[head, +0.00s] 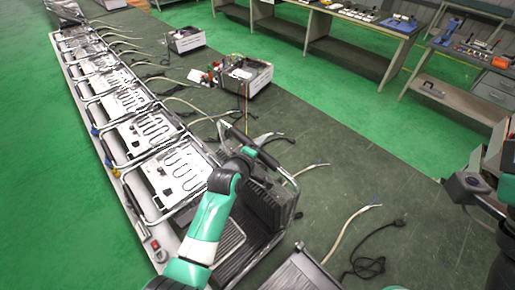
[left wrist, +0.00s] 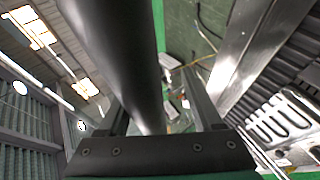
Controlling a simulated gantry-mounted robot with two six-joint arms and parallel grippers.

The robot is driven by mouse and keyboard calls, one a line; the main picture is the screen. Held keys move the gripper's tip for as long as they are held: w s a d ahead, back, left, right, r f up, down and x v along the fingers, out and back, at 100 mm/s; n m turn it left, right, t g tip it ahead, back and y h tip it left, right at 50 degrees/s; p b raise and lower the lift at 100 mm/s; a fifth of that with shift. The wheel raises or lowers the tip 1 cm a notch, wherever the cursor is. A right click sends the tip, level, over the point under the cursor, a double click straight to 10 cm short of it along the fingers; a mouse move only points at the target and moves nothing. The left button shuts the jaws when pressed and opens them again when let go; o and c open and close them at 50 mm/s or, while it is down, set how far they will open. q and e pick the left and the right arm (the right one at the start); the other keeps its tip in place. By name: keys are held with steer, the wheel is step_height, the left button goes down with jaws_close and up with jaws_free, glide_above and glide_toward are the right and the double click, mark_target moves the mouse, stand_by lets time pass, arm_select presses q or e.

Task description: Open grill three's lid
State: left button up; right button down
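The nearest grill has a dark ribbed lower plate (head: 232,243) and a raised dark ribbed lid (head: 272,207). The lid stands up at a steep angle, with a black bar handle (head: 268,160) along its top. My left gripper (head: 246,153) is at this handle. In the left wrist view the thick black handle bar (left wrist: 120,50) runs between my two fingers (left wrist: 155,105), which stand apart with a gap on the right side. Firm contact cannot be seen. Part of my right arm (head: 468,188) shows at the right edge; its fingertips are not clear.
A row of metal frames with heating elements (head: 180,170) runs away to the upper left. Cables and a plug (head: 398,222) lie on the dark floor strip to the right. An open box (head: 262,78) stands farther back. Workbenches (head: 365,25) line the far side.

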arm_select(q)
steer(key=p+v, duration=0.3)
steer(key=shift+s+r, duration=0.2)
steer(key=shift+r, duration=0.1)
steer(key=p+v, duration=0.3)
steer(key=v, duration=0.5)
steer(key=shift+f+p, duration=0.2)
steer(key=shift+p, duration=0.2)
steer(key=shift+a, duration=0.1)
